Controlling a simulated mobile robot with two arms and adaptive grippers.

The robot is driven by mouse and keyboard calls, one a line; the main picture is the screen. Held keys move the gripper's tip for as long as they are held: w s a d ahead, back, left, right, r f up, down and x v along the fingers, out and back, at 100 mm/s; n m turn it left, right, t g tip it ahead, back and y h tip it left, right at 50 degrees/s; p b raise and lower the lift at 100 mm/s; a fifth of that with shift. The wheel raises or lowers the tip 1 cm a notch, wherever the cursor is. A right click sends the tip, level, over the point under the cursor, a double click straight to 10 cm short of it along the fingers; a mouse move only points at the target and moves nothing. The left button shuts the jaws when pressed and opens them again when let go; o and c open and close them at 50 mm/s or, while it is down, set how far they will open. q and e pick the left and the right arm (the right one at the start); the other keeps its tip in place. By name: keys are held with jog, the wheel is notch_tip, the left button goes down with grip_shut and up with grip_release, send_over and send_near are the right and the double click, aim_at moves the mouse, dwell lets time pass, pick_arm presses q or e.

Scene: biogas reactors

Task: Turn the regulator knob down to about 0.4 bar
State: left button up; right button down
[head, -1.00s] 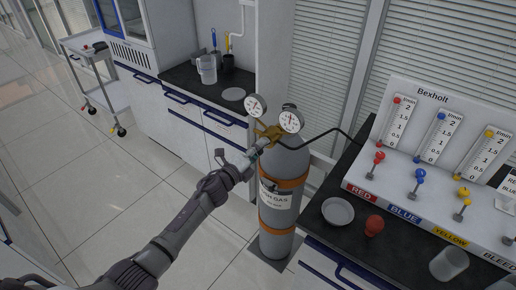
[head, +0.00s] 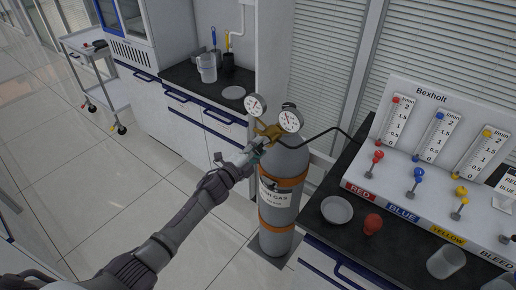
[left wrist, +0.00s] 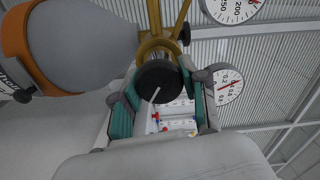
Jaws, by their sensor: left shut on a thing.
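The gas cylinder (head: 283,205) stands upright with orange bands. A brass regulator (head: 268,132) with two round gauges sits on its top: a left gauge (head: 255,105) and a right gauge (head: 290,118). In the left wrist view the black regulator knob (left wrist: 157,86) lies between the teal pads of my left gripper (left wrist: 162,106), which is shut on it. In the head view my left gripper (head: 252,154) hides the knob. The gauge marked 0.2 and 0.4 (left wrist: 226,86) has a red needle; its exact reading is too small to tell. My right gripper is not in view.
A dark bench (head: 322,226) at the right holds a white dish (head: 337,209), a red bulb (head: 373,224) and a flowmeter panel (head: 427,111). A black hose (head: 335,131) runs from the regulator to the panel. A cart (head: 92,75) stands far left; the floor there is clear.

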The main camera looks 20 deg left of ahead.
pick_arm(q)
jog(key=o, duration=1.1)
jog(key=v, duration=1.2)
jog(key=s+a+f+n+g+y, duration=0.2)
jog(key=s+f+n, duration=0.3)
jog(key=f, duration=0.6)
jog(key=s+a+f+n+g+y+b, duration=0.1)
jog(key=s+f+n+g+y, duration=0.15)
jog(key=s+f, duration=0.65)
jog(key=s+a+f+n+g+y, duration=0.1)
jog(key=s+a+f+n+g, duration=0.2)
jog(key=f, duration=1.1)
jog(key=s+d+f+n+g, duration=0.2)
jog(key=s+f, duration=0.3)
jog(key=s, duration=0.6)
jog(key=s+d+f+n+g, duration=0.2)
jog(key=s+f, duration=0.3)
jog(key=s, duration=0.6)
jog(key=s+d+f+n+g, duration=0.2)
jog(key=s+f, duration=0.4)
jog(key=s, duration=0.5)
jog(key=shift+n+g+y+b, duration=0.4)
jog(key=shift+n+g, duration=0.15)
jog(key=shift+g, duration=0.7)
